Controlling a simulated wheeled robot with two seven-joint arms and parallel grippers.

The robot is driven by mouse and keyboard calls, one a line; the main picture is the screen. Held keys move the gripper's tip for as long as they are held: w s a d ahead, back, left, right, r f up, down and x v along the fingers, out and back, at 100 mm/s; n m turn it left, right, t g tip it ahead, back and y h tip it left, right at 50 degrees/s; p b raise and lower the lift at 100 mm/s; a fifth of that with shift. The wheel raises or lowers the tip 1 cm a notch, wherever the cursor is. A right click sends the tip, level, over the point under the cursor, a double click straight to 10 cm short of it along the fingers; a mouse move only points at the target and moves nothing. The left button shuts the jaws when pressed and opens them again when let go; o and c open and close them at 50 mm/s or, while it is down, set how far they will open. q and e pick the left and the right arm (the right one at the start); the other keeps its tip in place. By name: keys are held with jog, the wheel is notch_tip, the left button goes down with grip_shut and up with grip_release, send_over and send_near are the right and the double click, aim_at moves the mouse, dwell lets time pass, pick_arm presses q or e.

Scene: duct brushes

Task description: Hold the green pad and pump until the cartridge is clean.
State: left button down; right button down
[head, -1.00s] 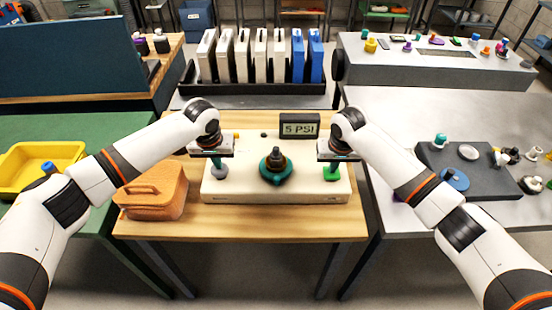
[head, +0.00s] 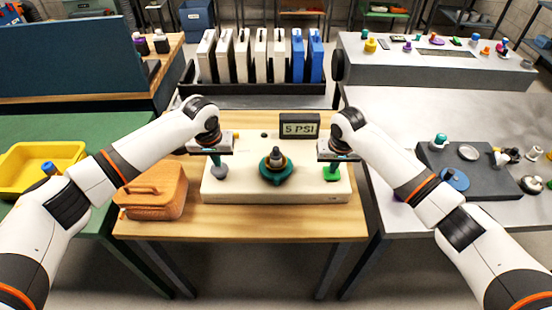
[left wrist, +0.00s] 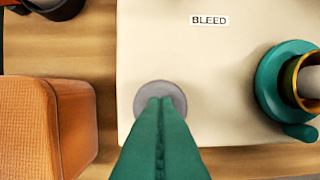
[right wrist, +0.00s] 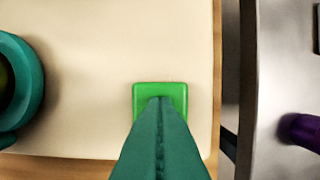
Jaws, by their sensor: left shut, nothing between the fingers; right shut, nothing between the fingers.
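The green square pad (right wrist: 160,90) is at the right of the cream unit (head: 235,194). My right gripper (head: 332,168) is shut and empty, pointing down with its tips at the green pad; they seem to touch it. My left gripper (head: 219,165) is shut and empty, with its tips over a round grey pad (left wrist: 160,92) at the unit's left; whether it presses is unclear. Between them the cartridge (head: 276,156) stands upright in a teal holder (head: 276,177); it looks pale grey with a brass-coloured ring and a dark upper part. The display (head: 299,127) reads 5 PSI.
An orange case (head: 155,190) stands close left of the unit on the wooden table. A "BLEED" label (left wrist: 209,19) is on the unit's top. A rack of white and blue plates stands behind. A grey bench (head: 380,110) with small parts is at right.

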pick_arm(q)
jog(key=shift+r, duration=0.2)
dwell(0.4)
notch_tip(320, 180, up, 7)
dwell(0.6)
jog(key=shift+f, duration=0.1)
pick_arm(e)
notch_tip(320, 180, up, 7)
dwell(0.6)
dwell(0.4)
